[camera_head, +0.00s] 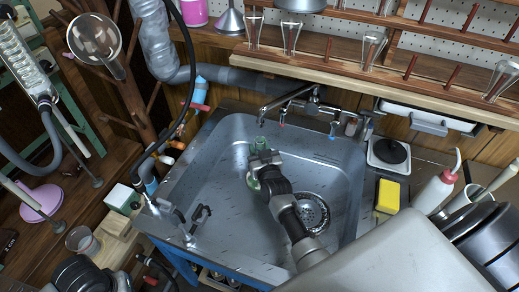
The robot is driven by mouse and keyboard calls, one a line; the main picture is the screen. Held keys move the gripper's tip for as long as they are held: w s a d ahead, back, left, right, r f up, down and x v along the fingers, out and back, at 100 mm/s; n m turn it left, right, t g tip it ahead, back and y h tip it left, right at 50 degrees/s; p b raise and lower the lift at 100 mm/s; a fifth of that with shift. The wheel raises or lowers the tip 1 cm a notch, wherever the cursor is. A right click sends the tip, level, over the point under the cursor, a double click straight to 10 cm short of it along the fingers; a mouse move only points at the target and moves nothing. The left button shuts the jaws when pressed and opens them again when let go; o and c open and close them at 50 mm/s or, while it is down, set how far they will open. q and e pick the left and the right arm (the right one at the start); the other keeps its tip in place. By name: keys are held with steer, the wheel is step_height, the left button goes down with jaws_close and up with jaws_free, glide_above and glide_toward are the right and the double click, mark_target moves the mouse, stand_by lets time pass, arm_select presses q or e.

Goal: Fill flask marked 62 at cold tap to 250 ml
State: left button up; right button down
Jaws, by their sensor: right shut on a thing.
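My right gripper (262,160) reaches into the steel sink (205,190) from the lower right. It is shut on a small greenish flask (262,145), mostly hidden by the jaws; no number can be read on it. The flask is below and close to the end of the dark tap spout (263,118); whether water runs cannot be made out. The tap body (312,102) stands at the sink's back edge, with a red-marked part (282,123) on the left and a blue-marked part (333,131) on the right. My left gripper is not in view.
A round drain (312,212) lies right of my right gripper. A yellow sponge (387,196), a white scale (389,154) and a wash bottle (436,190) stand right of the sink. A shelf with glassware (373,46) runs behind. A small tap (200,215) rises at the sink's left edge.

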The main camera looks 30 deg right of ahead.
steer(key=c, duration=0.7)
jaws_free()
steer(key=shift+f, duration=0.1)
steer(key=s+a, duration=0.2)
steer(key=s, duration=0.9)
steer(key=shift+s, duration=0.4)
